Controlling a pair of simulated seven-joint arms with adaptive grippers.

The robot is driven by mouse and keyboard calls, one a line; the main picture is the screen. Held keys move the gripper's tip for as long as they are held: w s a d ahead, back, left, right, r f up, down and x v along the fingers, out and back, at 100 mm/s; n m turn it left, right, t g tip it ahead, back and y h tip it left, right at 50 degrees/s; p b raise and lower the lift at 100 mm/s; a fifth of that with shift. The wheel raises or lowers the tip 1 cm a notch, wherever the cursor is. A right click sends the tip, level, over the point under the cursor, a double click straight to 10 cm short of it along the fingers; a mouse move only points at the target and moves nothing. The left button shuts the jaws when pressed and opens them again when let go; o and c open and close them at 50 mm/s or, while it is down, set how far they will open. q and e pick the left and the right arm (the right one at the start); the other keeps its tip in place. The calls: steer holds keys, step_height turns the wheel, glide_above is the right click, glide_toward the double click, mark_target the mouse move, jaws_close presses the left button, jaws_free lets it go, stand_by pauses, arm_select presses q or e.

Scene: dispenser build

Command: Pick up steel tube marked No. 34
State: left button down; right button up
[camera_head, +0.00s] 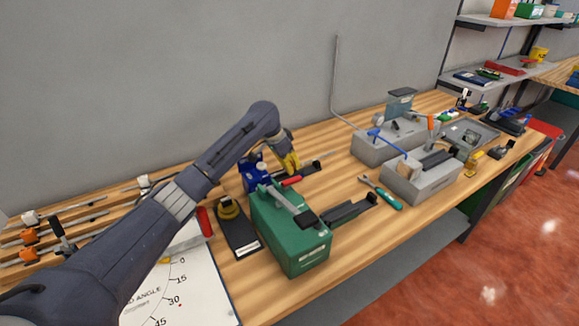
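My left arm comes in from the left. Its gripper (292,162), with yellow fingers, points down just behind the green box. I cannot tell whether it is open or shut, or whether it touches anything. No "34" marking is readable, so I cannot tell which is the named tube. My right gripper is not in view.
A green box (305,255) with a clamp on top stands in front of the gripper. Grey blocks (422,183) with blue-handled tools stand to the right. A teal-handled wrench (385,195) lies between. An angle sheet (180,290) lies at the front left.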

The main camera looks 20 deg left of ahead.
arm_select(q)
steer(key=c, duration=1.3)
jaws_free()
steer(key=shift+o, duration=0.2)
steer(key=v, duration=1.2)
